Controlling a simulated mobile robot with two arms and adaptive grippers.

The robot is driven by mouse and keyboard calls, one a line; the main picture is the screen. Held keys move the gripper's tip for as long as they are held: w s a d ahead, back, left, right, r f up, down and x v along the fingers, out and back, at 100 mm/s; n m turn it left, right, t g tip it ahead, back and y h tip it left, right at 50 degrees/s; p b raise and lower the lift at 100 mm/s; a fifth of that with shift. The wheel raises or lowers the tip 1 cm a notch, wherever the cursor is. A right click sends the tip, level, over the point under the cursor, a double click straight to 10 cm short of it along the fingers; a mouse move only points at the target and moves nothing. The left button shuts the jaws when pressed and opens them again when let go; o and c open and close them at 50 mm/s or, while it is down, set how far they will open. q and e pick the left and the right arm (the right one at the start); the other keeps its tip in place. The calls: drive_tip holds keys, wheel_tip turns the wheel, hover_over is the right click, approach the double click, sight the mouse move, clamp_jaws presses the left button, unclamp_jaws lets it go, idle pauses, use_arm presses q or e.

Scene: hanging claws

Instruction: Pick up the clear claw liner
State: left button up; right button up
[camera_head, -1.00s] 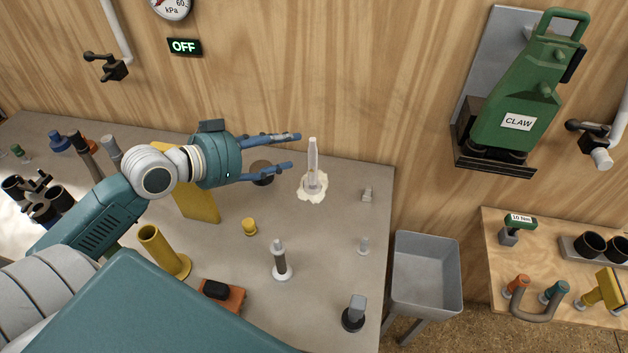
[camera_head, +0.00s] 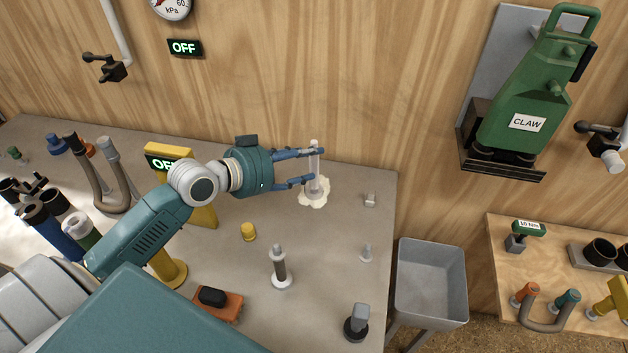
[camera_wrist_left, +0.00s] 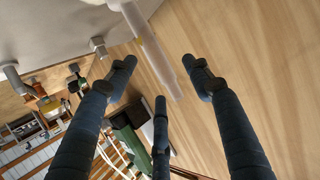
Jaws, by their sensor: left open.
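The clear claw liner (camera_head: 314,162) is a translucent upright tube standing in a pale, frothy-edged patch (camera_head: 313,198) on the grey bench. My left gripper (camera_head: 308,167) is open, with its blue fingers reaching in from the left to the liner's height. In the head view the fingertips overlap the liner; I cannot tell whether they touch it. In the left wrist view the liner (camera_wrist_left: 150,48) runs down from the top between the spread fingers (camera_wrist_left: 160,85), and the fingers are not closed on it. My right gripper is not in view.
A small grey fitting (camera_head: 370,199) and a grey-topped post (camera_head: 280,265) stand on the bench nearby. A yellow knob (camera_head: 248,232) is left of them. A grey sink (camera_head: 430,283) lies beyond the bench's right edge. The green claw unit (camera_head: 525,110) hangs on the wooden wall.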

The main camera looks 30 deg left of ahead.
sight(312, 160)
use_arm(q)
drive_tip(key=p+x, duration=0.1)
drive_tip(key=x, duration=0.3)
drive_tip(key=shift+d+f, duration=0.15)
drive_tip(key=shift+f, duration=0.15)
drive_tip(key=shift+c, duration=0.7)
clamp_jaws()
drive_tip(key=shift+r, duration=0.15)
